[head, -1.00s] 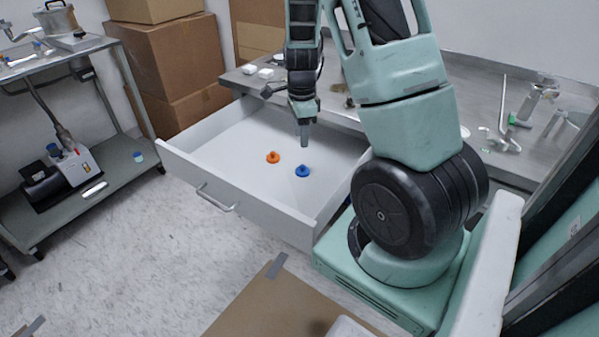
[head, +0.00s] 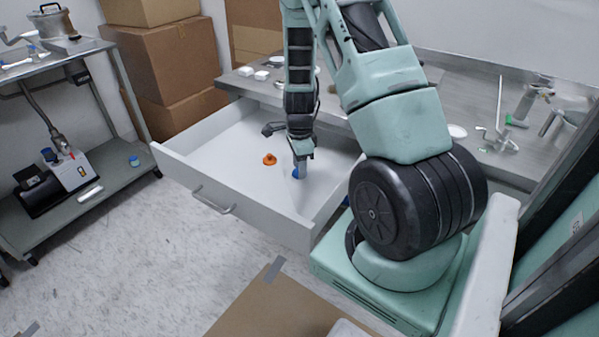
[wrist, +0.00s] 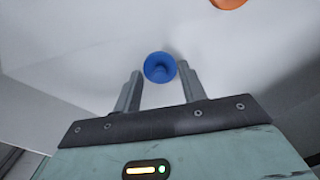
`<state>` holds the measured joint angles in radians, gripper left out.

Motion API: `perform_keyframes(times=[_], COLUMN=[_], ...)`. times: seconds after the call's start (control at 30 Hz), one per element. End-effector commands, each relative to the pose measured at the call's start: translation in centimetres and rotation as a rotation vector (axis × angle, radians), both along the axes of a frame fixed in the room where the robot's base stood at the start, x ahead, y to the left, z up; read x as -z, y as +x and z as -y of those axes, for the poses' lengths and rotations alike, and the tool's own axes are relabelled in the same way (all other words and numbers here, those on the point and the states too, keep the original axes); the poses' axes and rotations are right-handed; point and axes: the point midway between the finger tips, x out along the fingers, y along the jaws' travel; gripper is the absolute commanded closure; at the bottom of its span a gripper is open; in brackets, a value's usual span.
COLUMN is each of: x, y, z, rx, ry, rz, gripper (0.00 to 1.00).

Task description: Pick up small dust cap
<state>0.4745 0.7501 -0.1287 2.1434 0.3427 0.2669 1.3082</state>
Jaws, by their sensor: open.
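A blue dust cap (head: 296,174) sits on the floor of the open white drawer (head: 197,146), partly hidden by my gripper in the head view. An orange dust cap (head: 269,159) lies to its left; its edge also shows at the top of the wrist view (wrist: 228,3). My gripper (head: 300,170) points down into the drawer at the blue cap. In the wrist view, my gripper (wrist: 159,72) is open, with the round blue cap (wrist: 159,68) between its fingertips and no clear grip on it. I cannot tell which cap is the smaller.
The drawer's front panel with its handle (head: 212,200) and its side walls surround the caps. A grey worktop (head: 450,90) with small items lies behind. Cardboard boxes (head: 165,60) stand at the back left, and a metal cart (head: 100,180) stands at the left.

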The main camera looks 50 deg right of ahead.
Motion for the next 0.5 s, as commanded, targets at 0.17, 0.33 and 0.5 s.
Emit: perform_keyframes(times=[0.17,0.33,0.5], x=[-0.04,-0.05,-0.06], y=[0.01,0.01,0.01], z=[0.00,-0.01,-0.01], rx=[0.000,0.000,0.000], ry=[0.000,0.000,0.000], rz=[0.000,0.000,0.000], gripper=[0.84,1.00,1.00])
